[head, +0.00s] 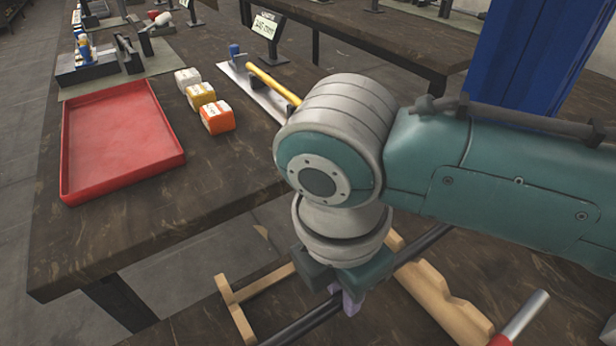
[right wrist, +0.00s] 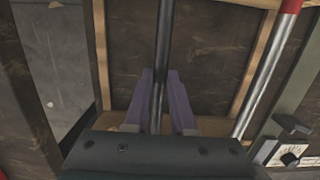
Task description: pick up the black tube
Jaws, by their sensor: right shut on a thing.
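The black tube (head: 302,327) is a long, thin, dark rod over a wooden rack (head: 238,308) at the bottom of the head view. It also runs up the middle of the right wrist view (right wrist: 165,40). My right gripper (head: 347,300) points down at the tube, with its purple fingers on either side of it. The fingers show in the right wrist view (right wrist: 160,80), shut on the tube. The arm hides part of the tube and the rack in the head view. Whether the tube touches the rack is unclear. My left gripper is not in view.
A silver tube with a red band (head: 522,318) lies to the right of the black one. On the table behind are a red tray (head: 120,140), several small boxes (head: 217,117) and a yellow rod (head: 272,84). A blue panel (head: 535,60) stands at the back right.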

